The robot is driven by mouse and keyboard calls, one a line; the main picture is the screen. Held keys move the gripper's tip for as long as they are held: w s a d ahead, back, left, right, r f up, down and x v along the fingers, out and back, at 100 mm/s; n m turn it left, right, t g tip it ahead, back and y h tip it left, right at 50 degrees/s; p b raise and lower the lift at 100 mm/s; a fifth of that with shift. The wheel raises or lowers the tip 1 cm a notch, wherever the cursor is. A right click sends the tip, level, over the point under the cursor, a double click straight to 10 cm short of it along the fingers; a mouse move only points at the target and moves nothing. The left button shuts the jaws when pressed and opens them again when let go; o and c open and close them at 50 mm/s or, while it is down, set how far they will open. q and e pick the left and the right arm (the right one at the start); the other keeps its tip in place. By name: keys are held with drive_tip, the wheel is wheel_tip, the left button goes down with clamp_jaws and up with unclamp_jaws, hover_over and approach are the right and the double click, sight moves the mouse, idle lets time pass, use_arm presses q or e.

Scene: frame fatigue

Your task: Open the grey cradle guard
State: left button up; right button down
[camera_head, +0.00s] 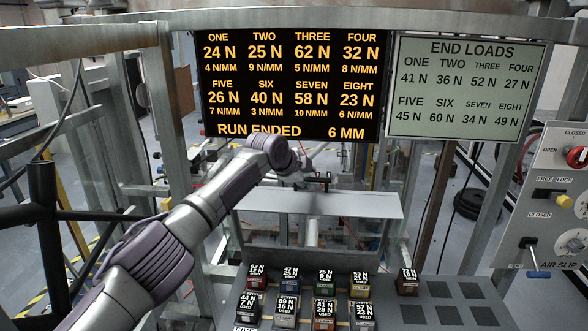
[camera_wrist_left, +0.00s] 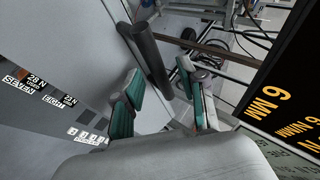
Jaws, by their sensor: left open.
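The grey cradle guard (camera_head: 350,204) is a flat, wide panel below the black display in the head view. It also shows as a large grey surface in the left wrist view (camera_wrist_left: 75,45). My left arm reaches in from the left, and my left gripper (camera_head: 318,178) is at the guard's far upper edge, small and partly hidden. In the left wrist view its green-padded fingers (camera_wrist_left: 157,95) are apart. A dark round bar (camera_wrist_left: 148,52) runs between them, apparently the guard's handle; I cannot tell whether either finger touches it. My right gripper is not in view.
A black display (camera_head: 290,85) and a pale END LOADS board (camera_head: 464,88) stand behind the guard. Several labelled blocks (camera_head: 324,313) sit on the grey bench in front. A control panel (camera_head: 550,190) with a red knob is at right. Metal posts flank the arm.

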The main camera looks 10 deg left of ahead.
use_arm(q)
drive_tip(key=v, duration=1)
drive_tip(key=shift+f, duration=0.15)
